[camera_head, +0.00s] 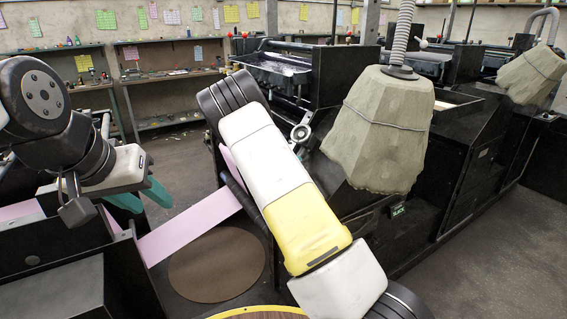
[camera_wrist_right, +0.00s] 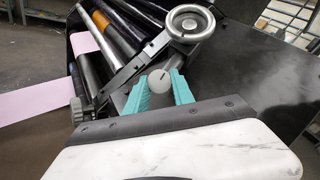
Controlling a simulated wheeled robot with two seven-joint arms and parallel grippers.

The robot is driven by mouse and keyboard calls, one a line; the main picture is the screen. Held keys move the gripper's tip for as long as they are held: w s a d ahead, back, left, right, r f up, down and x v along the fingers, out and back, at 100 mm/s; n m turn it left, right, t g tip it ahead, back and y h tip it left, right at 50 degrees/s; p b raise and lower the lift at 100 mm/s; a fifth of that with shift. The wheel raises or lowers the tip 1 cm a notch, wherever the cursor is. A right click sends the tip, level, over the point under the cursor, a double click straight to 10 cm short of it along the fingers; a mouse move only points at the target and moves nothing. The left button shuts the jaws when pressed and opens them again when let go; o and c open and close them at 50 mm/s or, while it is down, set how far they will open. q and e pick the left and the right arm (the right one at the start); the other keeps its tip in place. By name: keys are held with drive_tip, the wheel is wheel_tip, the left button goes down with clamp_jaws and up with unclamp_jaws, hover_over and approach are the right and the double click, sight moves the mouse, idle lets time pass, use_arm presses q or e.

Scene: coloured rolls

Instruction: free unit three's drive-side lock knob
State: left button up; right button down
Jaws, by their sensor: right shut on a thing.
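A round pale grey knob (camera_wrist_right: 159,82) with a slot in its face shows in the right wrist view, on the side of a dark machine unit. My right gripper (camera_wrist_right: 160,88) has its teal fingers on either side of this knob and is shut on it. In the head view my right arm hides that gripper and the knob. The unit's label is not readable here, so I cannot tell its number. My left gripper (camera_head: 142,197) is at the left, its two teal fingers apart and empty, away from the knob.
A metal handwheel (camera_wrist_right: 190,21) sits just above the knob, beside several rollers (camera_wrist_right: 115,35). A ridged grey knob (camera_wrist_right: 78,110) is at the other side. A pink web (camera_head: 190,225) runs through the machine. A beige hood (camera_head: 380,130) hangs to the right. Shelves (camera_head: 165,85) line the back wall.

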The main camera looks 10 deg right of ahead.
drive_tip(key=shift+f+n+y, duration=0.1)
drive_tip(key=shift+n+y, duration=0.3)
drive_tip(key=shift+n, duration=0.2)
drive_tip(key=c, duration=1.1)
unclamp_jaws()
drive_tip(key=v, duration=0.7)
drive_tip(key=shift+s+a, duration=0.15)
drive_tip(key=shift+s, duration=0.2)
drive_tip(key=shift+s, duration=0.1)
